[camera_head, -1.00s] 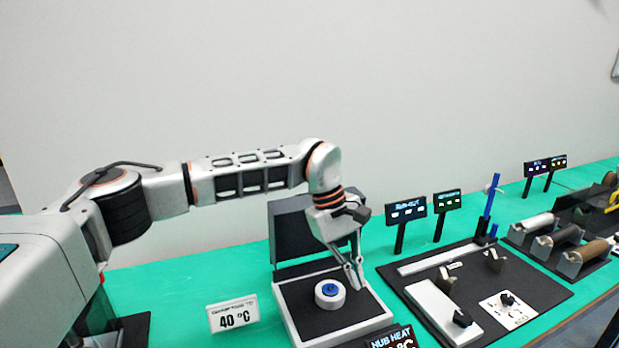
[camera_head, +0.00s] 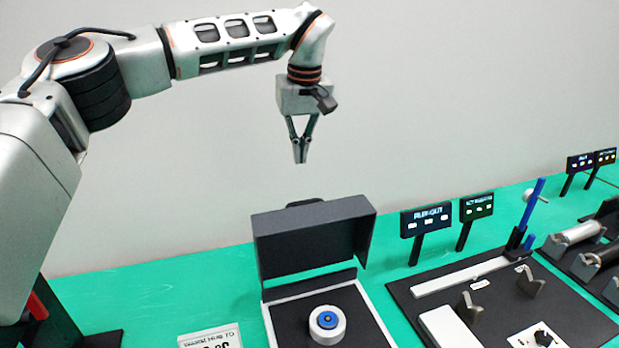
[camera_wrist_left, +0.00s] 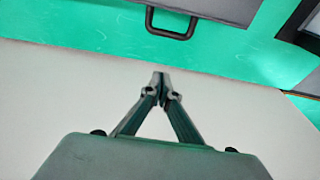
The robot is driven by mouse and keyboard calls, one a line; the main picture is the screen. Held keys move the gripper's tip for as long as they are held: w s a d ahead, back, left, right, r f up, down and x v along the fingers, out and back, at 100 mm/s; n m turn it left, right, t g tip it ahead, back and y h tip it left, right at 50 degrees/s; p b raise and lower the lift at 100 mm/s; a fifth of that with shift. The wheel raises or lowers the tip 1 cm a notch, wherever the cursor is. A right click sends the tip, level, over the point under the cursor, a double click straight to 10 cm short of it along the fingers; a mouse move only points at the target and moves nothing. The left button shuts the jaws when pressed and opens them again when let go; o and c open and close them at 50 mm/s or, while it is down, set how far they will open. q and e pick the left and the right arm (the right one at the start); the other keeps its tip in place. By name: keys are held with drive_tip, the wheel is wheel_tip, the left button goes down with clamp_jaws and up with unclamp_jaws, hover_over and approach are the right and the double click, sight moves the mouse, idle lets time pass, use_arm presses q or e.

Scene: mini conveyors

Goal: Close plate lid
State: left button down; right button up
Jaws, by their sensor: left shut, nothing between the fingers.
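The plate lid (camera_head: 310,240) is a dark grey cover standing raised at the back of the white-framed plate (camera_head: 374,319). A dark handle (camera_head: 304,202) shows at the lid's top edge, and it also shows in the left wrist view (camera_wrist_left: 172,34). A white ring with a blue hub (camera_head: 327,324) sits on the dark plate surface. My left gripper (camera_head: 300,160) is shut and empty, pointing down in the air above the lid, clear of it. Its closed fingertips (camera_wrist_left: 160,76) show in the left wrist view, below the handle in the picture and apart from it. My right gripper is not in view.
A white temperature sign (camera_head: 210,338) stands left of the plate. To the right are a display on a post (camera_head: 426,219) and a dark board (camera_head: 405,298) with metal parts and a blue upright. The green table (camera_head: 160,290) is clear at left; a plain wall is behind.

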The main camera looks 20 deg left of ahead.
use_arm(q)
wheel_tip(320, 180, down, 9)
drive_tip(key=s+d, duration=0.1)
drive_tip(key=s, duration=0.1)
drive_tip(key=shift+p, duration=0.35)
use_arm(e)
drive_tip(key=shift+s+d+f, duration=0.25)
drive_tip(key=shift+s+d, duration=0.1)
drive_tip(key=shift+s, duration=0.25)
use_arm(q)
drive_tip(key=shift+d+r, duration=0.1)
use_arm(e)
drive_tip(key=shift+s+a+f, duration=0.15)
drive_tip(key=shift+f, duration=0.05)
